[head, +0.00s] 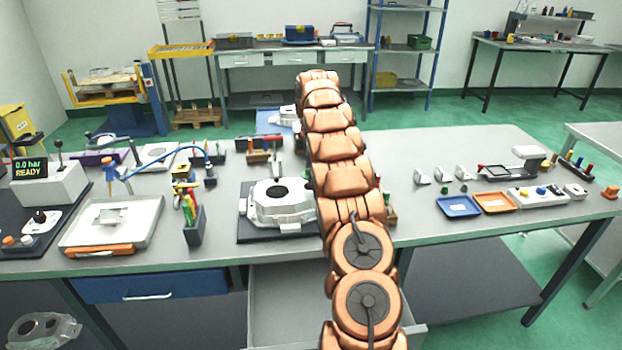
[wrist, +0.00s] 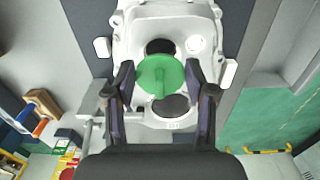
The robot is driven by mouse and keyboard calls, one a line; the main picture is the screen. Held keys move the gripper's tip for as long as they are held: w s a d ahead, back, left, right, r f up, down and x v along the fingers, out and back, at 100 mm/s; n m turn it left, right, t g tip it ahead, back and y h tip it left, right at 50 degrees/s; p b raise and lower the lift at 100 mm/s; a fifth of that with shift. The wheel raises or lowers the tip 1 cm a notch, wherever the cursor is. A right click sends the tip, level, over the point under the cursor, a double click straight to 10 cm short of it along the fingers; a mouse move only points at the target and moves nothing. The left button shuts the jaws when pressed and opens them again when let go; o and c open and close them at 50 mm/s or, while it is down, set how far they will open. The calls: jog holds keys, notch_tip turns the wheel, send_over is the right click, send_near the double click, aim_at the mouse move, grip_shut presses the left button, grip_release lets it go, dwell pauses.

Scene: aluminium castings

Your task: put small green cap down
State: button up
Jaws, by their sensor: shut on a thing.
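The small green cap (wrist: 163,76) is a round disc with a raised rib, seen from above in the wrist view. My gripper (wrist: 161,88) is shut on it, with one dark finger on each side. Behind the cap is a white casting (wrist: 148,22) with dark round openings, and the cap partly covers it. I cannot tell whether the cap touches the casting. In the head view my arm hides the gripper and the cap. A white casting with a round opening (head: 283,216) sits there on a dark mat (head: 256,238), left of my arm.
The workbench (head: 450,222) carries a blue tray (head: 458,206), an orange tray (head: 495,202) and small metal brackets on the right. A tool holder (head: 194,228) and a large pale tray (head: 84,237) stand left. An open drawer (head: 275,290) juts out at the front.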

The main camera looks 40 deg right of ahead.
jog(key=shift+f+p, duration=0.8)
jog(key=shift+f, duration=0.9)
jog(key=shift+f+b, duration=0.5)
jog(key=shift+f, duration=0.1)
jog(key=shift+s+a+f, duration=0.1)
jog(key=shift+c, duration=0.4)
jog(key=o, duration=0.9)
jog(key=shift+f, duration=0.15)
jog(key=shift+c, duration=0.2)
jog(key=shift+r, duration=0.2)
